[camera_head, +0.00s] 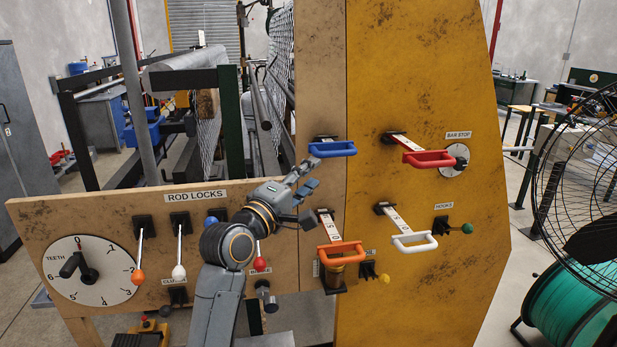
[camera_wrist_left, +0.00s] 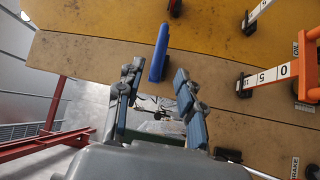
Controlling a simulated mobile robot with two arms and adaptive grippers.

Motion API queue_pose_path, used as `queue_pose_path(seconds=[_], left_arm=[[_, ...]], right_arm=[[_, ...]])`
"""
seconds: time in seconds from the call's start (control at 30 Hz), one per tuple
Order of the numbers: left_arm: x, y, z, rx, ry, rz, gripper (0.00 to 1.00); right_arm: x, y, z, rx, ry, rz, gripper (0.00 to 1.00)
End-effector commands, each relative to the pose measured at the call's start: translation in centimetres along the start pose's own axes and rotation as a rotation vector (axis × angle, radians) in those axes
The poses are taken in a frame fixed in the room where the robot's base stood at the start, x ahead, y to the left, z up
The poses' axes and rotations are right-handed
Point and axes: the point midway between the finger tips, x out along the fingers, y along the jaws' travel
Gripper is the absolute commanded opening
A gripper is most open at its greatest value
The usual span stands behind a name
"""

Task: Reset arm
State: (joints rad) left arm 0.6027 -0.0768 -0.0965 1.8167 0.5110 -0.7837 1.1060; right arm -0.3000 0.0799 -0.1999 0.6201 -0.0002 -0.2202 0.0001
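My left gripper (camera_head: 304,181) is raised in front of the panel, just left of and below a lever with a blue handle (camera_head: 332,149). In the left wrist view the two fingers of my left gripper (camera_wrist_left: 158,112) stand apart with nothing between them. The blue handle (camera_wrist_left: 161,52) shows just past the fingertips, and I see no contact. My right gripper is not in view.
A wooden board (camera_head: 110,215) with a dial (camera_head: 92,270) and rod lock levers is at left. A fan (camera_head: 585,190) is at right.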

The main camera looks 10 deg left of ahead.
Motion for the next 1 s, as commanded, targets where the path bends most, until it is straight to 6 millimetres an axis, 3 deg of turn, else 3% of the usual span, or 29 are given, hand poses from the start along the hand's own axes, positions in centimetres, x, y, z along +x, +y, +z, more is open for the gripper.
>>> queue_pose_path(seconds=[0.13, 0.27, 0.37, 0.5, 0.63, 0.8, 1.0], left_arm=[[-0.8, -2.1, 0.2, 0.036, 0.0, -0.044, 0.37], [-3.8, -8.2, 1.1, 0.159, -0.013, -0.184, 0.37], [-7.9, -14.4, 2.2, 0.301, -0.05, -0.343, 0.37], [-15.3, -22.1, 4.1, 0.502, -0.147, -0.569, 0.37], [-23.2, -27.6, 6.1, 0.672, -0.285, -0.77, 0.37], [-32.2, -31.4, 8.2, 0.834, -0.476, -0.961, 0.37], [-39.6, -32.9, 9.9, 0.94, -0.658, -1.091, 0.37]], right_arm=[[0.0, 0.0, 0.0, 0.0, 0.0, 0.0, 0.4], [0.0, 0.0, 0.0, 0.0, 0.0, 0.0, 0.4], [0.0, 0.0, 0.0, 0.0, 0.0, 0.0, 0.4], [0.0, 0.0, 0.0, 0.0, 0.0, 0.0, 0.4], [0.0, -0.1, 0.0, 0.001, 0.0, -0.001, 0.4], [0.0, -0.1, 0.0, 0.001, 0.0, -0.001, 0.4], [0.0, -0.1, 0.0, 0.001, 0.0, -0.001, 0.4]])
